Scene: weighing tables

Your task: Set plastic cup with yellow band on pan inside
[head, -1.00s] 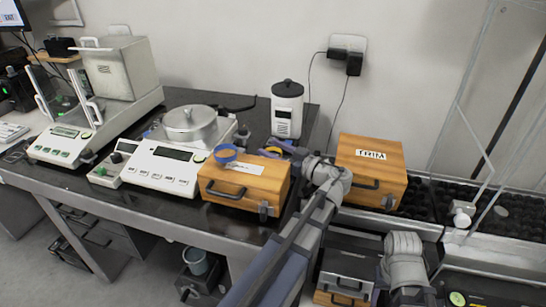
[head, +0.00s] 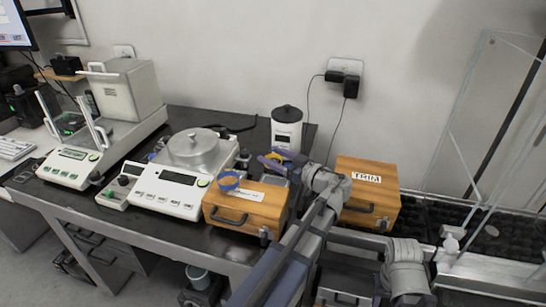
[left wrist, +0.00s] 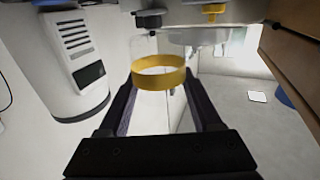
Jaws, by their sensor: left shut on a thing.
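My left gripper (head: 275,163) is in front of the white canister and just behind the front wooden box. In the left wrist view its fingers (left wrist: 163,100) are shut on a clear plastic cup with a yellow band (left wrist: 158,80). In the head view I cannot make out this cup clearly. A balance with a draft shield (head: 75,155) stands at the left; its inner pan is too small to make out. A second balance (head: 165,190) carries a round metal cover (head: 195,147). My right gripper is out of view; only part of that arm shows.
Dark bench top shows between the balances and the wall.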

